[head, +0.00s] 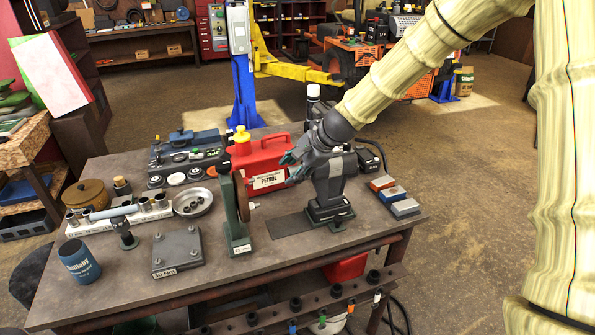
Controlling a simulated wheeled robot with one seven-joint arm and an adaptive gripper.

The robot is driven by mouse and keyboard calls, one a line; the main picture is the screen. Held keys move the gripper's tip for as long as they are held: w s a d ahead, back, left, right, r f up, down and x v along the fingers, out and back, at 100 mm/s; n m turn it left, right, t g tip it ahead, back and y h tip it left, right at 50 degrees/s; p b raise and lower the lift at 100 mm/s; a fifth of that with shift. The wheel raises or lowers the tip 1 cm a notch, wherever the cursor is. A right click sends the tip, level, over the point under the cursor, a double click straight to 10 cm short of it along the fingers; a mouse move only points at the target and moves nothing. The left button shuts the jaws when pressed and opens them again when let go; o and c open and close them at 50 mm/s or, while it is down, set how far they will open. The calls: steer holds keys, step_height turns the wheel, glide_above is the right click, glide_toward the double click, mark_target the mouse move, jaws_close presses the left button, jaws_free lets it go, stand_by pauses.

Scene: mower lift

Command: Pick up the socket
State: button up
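Several metal sockets (146,204) stand in a row on a pale rail (120,212) at the left of the workbench. One more socket (71,219) stands at the rail's left end. Which one is meant, I cannot tell. A short grey tool on a stand partly covers the rail's middle. My gripper (288,167) is over the middle of the bench, in front of the red petrol can, with its fingers pointing left. The fingers look spread, with nothing visible between them. It is well to the right of the sockets.
A blue mug (79,262), bolted plate (177,250) and brown pot (88,195) are near the rail. Coloured blocks (392,195) lie right.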

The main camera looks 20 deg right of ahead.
steer(key=c, duration=0.7)
steer(key=shift+o, duration=0.2)
steer(key=shift+r, duration=0.1)
steer(key=shift+w+r+p, duration=0.15)
steer(key=shift+r+p, duration=0.4)
steer(key=shift+p, duration=0.05)
steer(key=r+p, duration=0.3)
steer(key=r, duration=0.4)
steer(key=r+p, duration=0.3)
steer(key=r, duration=0.5)
steer(key=shift+s+a+r, duration=0.15)
steer(key=shift+s+r, duration=0.05)
jaws_close()
steer(key=shift+a+r, duration=0.4)
steer(key=shift+r, duration=0.25)
steer(key=shift+a, duration=0.4)
step_height(320, 180, up, 9)
glide_above(293, 168)
steer(key=a, duration=0.2)
steer(key=shift+s+d, duration=0.1)
steer(key=shift+s, duration=0.1)
